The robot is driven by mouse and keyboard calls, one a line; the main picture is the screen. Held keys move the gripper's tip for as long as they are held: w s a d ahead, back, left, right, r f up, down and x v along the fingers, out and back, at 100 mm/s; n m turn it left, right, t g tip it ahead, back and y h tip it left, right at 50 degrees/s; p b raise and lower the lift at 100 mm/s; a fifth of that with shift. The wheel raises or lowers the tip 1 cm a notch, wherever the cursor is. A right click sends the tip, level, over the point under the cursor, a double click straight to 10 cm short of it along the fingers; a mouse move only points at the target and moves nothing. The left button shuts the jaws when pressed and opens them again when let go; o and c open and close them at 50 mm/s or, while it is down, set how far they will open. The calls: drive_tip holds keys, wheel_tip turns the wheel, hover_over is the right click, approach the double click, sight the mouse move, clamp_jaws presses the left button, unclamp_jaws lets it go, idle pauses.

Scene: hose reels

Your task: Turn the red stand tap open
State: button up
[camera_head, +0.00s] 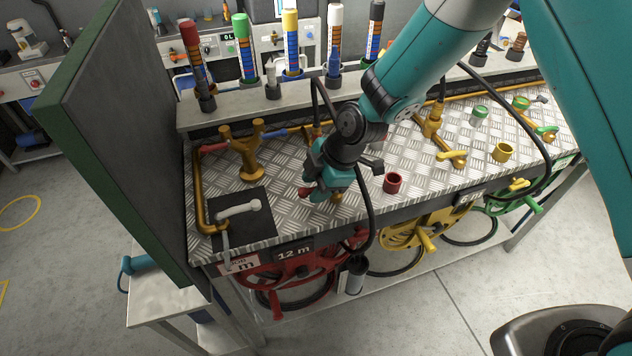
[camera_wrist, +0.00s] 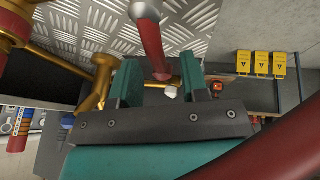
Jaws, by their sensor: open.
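My gripper (camera_head: 322,190) is low over the front part of the metal bench, at the red stand tap. In the head view the gripper hides most of that tap; a small red part (camera_head: 305,191) and brass below it show at the jaws. In the wrist view a red lever (camera_wrist: 152,45) with a pale end runs between the two open fingers (camera_wrist: 158,78). Brass tap body (camera_wrist: 101,85) shows beside the left finger. I cannot tell whether the fingers touch the lever.
A red cup (camera_head: 393,184) stands right of my gripper. The red hose reel (camera_head: 300,262) hangs below.

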clamp_jaws()
